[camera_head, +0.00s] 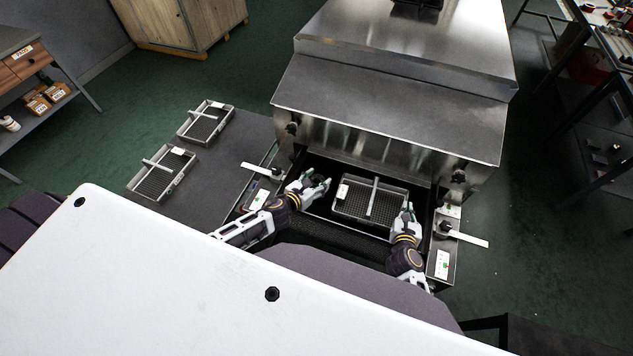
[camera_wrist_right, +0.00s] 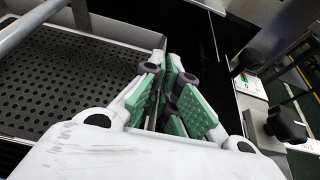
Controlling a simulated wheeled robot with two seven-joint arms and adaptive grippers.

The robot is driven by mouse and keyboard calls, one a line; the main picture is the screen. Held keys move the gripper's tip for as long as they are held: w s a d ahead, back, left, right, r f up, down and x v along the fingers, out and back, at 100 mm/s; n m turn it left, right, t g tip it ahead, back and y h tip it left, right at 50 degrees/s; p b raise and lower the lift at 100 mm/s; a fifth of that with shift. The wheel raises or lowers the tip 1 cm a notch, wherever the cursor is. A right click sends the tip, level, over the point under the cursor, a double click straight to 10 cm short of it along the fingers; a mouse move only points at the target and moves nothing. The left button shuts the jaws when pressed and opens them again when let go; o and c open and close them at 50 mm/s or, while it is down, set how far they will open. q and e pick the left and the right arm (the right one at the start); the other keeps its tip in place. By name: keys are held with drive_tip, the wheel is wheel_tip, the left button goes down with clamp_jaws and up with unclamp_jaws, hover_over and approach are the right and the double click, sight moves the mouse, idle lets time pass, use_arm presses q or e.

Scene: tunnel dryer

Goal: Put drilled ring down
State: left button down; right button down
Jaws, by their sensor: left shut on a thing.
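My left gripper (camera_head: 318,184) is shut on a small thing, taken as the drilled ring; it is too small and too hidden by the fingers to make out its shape. The gripper is just left of the basket tray (camera_head: 366,221) in the dryer's mouth. This tray has a perforated dark floor, a light crossbar and a white label at its left end. My right gripper (camera_head: 408,212) is beside the tray's right wall. In the right wrist view its green-padded fingers (camera_wrist_right: 168,75) are close together with nothing seen between them, and the tray's perforated floor (camera_wrist_right: 60,80) is to the left.
The steel dryer hood (camera_head: 390,105) rises behind the tray. Two similar trays, a far one (camera_head: 181,131) and a nearer one (camera_head: 133,186), stand on the dark side table (camera_head: 225,155) at left. White lever handles (camera_head: 470,239) flank the opening. My white body covers the foreground.

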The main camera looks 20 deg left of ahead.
use_arm(q)
drive_tip(key=shift+f, duration=0.1)
idle(0.5)
drive_tip(key=c, duration=0.5)
unclamp_jaws()
drive_tip(key=shift+f, duration=0.15)
drive_tip(key=shift+v, duration=6.05)
drive_tip(key=shift+o, duration=0.4)
